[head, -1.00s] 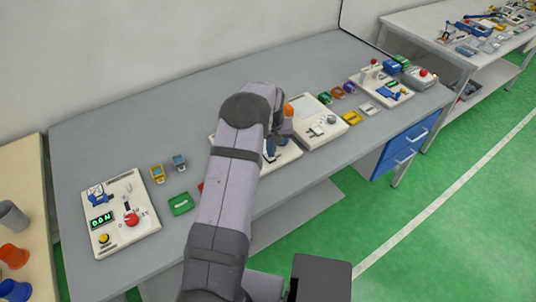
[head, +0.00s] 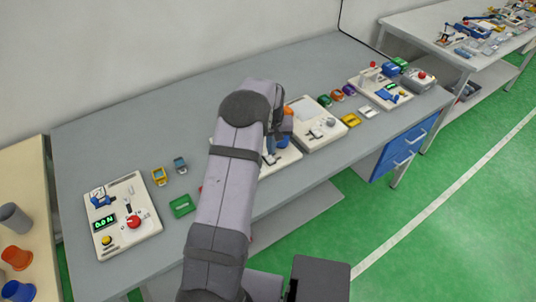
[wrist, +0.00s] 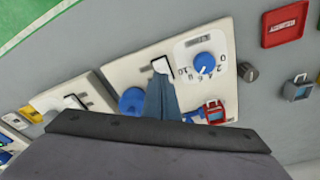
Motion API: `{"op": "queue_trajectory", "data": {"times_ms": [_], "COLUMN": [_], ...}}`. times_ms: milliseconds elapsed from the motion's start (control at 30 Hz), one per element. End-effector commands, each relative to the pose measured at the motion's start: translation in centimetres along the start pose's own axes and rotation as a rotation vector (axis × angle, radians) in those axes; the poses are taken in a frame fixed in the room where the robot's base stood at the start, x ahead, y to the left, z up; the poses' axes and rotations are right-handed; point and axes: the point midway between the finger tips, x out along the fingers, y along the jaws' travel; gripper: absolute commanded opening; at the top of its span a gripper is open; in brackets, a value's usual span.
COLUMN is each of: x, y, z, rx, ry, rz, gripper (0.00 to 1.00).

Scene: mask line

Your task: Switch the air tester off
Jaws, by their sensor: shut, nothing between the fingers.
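A cream panel with a numbered dial and blue knob (wrist: 203,62) lies under my gripper in the wrist view. I cannot read a label naming it the air tester. My gripper (wrist: 160,72) is shut and empty, its tips over or beside a small white part in a dark slot (wrist: 160,66); I cannot tell whether they touch. A round blue knob (wrist: 132,100) is just left of the fingers. A red-framed mask holder with a blue part (wrist: 212,112) is at the panel's lower right. In the head view my arm hides much of this panel (head: 288,156).
On the grey bench, a panel with a green display and red button (head: 134,222) stands left. Another cream panel (head: 318,134) adjoins on the right, with small coloured pieces beyond. A red tray (wrist: 285,24) and a dark knob (wrist: 248,72) are near the dial panel. The bench's back is clear.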

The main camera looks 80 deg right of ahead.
Motion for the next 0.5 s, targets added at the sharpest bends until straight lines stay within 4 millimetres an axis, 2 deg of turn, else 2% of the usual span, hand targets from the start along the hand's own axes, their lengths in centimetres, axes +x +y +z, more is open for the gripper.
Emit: {"op": "queue_trajectory", "data": {"times_ms": [100,500], "x": [-1.1,-3.6], "y": [0.0,0.0], "z": [-0.2,-0.6], "rx": [0.0,0.0], "ry": [0.0,0.0], "rz": [0.0,0.0], "gripper": [0.0,0.0]}}
